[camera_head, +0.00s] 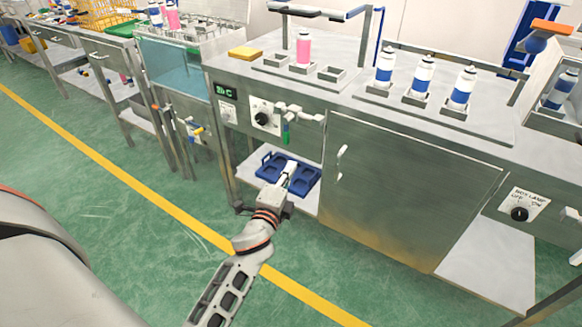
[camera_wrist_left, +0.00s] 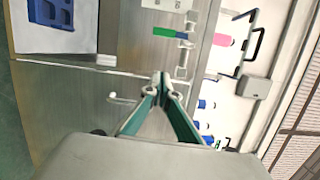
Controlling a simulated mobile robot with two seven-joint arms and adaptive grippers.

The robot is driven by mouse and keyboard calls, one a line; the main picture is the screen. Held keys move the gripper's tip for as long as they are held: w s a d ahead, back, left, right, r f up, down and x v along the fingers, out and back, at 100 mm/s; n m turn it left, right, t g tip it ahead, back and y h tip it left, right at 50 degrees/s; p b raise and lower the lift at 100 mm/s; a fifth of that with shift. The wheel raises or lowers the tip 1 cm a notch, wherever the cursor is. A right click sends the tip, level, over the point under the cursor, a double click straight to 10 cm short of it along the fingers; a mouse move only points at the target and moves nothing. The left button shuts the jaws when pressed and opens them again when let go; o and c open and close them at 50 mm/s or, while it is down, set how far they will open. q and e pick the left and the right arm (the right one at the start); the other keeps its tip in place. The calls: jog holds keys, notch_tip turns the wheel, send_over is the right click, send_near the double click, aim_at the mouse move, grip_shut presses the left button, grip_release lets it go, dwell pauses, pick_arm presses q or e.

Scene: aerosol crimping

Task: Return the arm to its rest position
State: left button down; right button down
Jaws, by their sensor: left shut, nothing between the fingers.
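My left arm (camera_head: 238,285) reaches from the bottom of the head view toward the front of the steel bench. My left gripper (camera_head: 288,175) is in front of the open lower shelf, over the blue tray (camera_head: 272,176) in the picture. In the left wrist view the two green-edged fingers (camera_wrist_left: 161,80) meet at their tips, with nothing between them. They show in front of the steel cabinet door. My right gripper is in neither view.
The cabinet door (camera_head: 400,190) with its handle (camera_head: 341,158) is right of my gripper. A valve with a green grip (camera_head: 286,134) sticks out above. A pink can (camera_head: 303,48) and several blue-white cans stand on the bench top (camera_head: 345,105). The green floor (camera_head: 150,215) is clear.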

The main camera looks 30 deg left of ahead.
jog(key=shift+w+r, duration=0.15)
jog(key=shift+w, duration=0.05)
